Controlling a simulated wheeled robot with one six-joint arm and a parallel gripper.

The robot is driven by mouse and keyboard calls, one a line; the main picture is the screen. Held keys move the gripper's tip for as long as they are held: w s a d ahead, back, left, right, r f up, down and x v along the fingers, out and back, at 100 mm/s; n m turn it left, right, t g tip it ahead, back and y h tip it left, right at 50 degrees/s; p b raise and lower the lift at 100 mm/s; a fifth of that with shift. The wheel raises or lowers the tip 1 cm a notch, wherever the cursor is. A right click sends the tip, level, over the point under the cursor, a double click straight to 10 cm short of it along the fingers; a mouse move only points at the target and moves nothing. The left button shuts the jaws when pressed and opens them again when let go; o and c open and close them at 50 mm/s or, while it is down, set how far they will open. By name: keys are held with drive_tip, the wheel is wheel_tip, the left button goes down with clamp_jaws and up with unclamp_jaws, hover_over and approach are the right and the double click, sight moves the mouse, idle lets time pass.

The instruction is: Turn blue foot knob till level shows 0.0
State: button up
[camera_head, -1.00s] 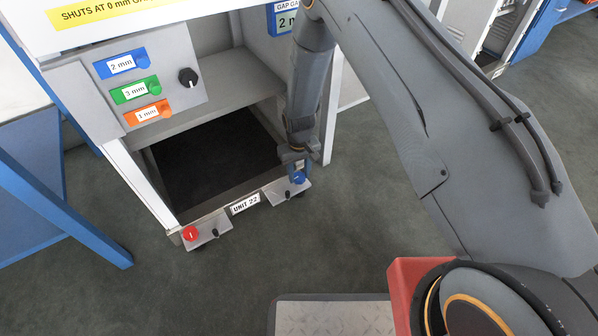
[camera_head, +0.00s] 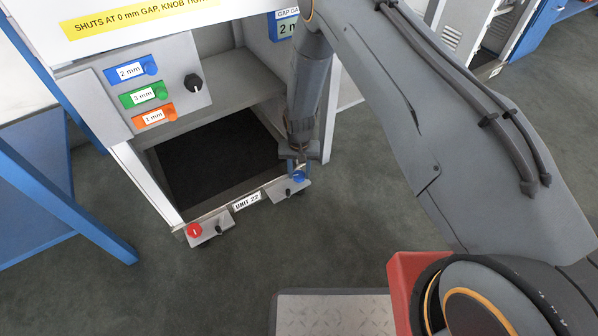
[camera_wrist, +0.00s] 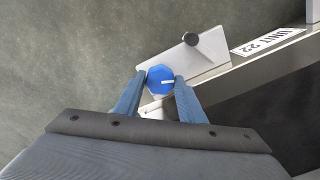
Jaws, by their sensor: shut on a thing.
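The blue foot knob (camera_wrist: 160,80) sits on a grey foot plate (camera_wrist: 184,58) at the base of the unit. It has a white pointer line, which points to the right in the wrist view. My gripper (camera_wrist: 159,85) is shut on the blue knob, with one blue finger on each side of it. In the head view the blue knob (camera_head: 298,176) shows just under my gripper (camera_head: 297,166), at the front right corner of the unit. The level readout is not visible in either view.
A "UNIT 22" label (camera_head: 247,200) lies between the feet. Blue, green and orange mm tags and a black dial (camera_head: 193,83) are above.

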sight(299, 175)
drive_tip(key=o, duration=1)
drive_tip(key=shift+a, duration=0.1)
drive_tip(key=shift+o, duration=0.2)
drive_tip(key=shift+r+p, duration=2.6)
drive_tip(key=shift+r, duration=1.4)
